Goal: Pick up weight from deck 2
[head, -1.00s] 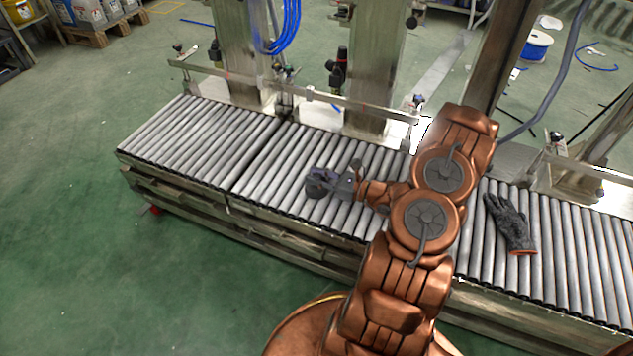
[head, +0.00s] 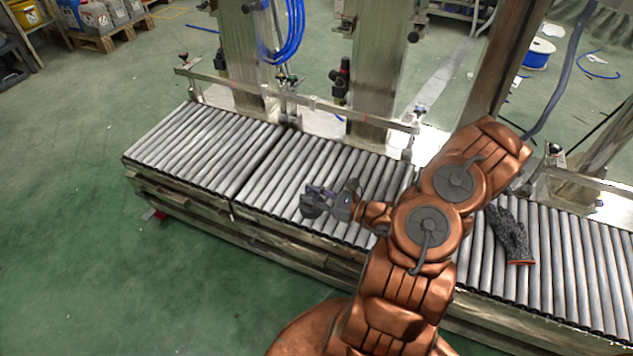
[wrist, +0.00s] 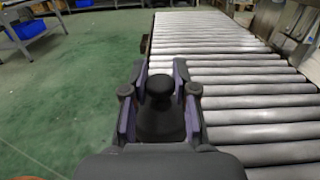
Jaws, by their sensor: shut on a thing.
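The weight (wrist: 160,118) is dark, with a round knob on top and a wider body below. It sits between the two purple-sided fingers of my gripper (wrist: 158,92) in the wrist view. In the head view my gripper (head: 328,200) is shut on the weight (head: 312,203) over the front part of the middle roller deck (head: 290,172). Part of the weight is hidden by the fingers. I cannot tell for sure how far its base is from the rollers.
A dark glove (head: 510,235) lies on the right roller deck (head: 570,255). The left roller deck (head: 195,145) is bare. Steel posts and a guide rail (head: 300,97) stand along the back. Green floor (head: 90,250) is open in front and to the left.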

